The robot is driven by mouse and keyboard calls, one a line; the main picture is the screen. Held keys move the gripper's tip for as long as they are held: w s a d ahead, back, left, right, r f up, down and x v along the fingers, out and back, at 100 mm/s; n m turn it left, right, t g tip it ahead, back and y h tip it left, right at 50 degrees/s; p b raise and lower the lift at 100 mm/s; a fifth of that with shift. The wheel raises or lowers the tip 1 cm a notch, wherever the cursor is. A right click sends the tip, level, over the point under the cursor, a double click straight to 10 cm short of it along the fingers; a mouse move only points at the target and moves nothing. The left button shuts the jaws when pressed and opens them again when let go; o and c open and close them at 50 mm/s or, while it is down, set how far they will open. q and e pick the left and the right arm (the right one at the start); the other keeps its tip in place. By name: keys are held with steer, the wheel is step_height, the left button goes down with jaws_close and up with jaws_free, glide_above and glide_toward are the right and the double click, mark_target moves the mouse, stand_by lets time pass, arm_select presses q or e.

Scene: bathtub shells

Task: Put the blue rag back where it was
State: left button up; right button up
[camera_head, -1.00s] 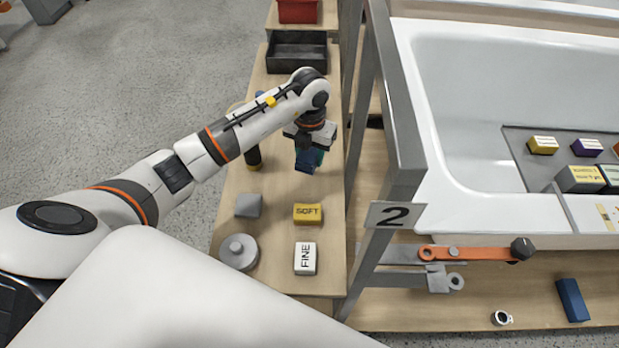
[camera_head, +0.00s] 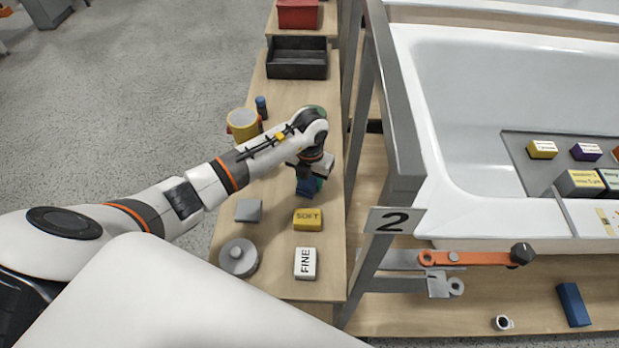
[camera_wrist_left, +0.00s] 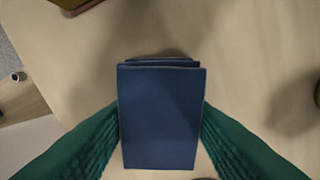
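The blue rag (camera_head: 304,187) is a folded dark-blue block. It is in my left gripper (camera_head: 309,184), over the narrow wooden bench, just behind the yellow SOFT block (camera_head: 307,220). In the left wrist view the rag (camera_wrist_left: 161,115) sits between the two green fingers of the left gripper (camera_wrist_left: 160,130), which press on both its sides. A shadow lies on the wood around it. I cannot tell whether the rag touches the bench. My right gripper is not in view.
The bench (camera_head: 225,220) also holds a white FINE block (camera_head: 305,263), a grey block (camera_head: 248,210), a round grey lidded thing (camera_head: 238,257), a yellow cup (camera_head: 243,124) and a black tray (camera_head: 297,58). A grey frame post (camera_head: 400,130) and bathtub (camera_head: 465,110) stand to the right.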

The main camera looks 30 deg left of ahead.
arm_select(q)
steer(key=o, duration=0.4)
steer(key=shift+r, duration=0.1)
step_height(320, 180, up, 12)
steer(key=shift+r, duration=0.1)
stand_by(0.7)
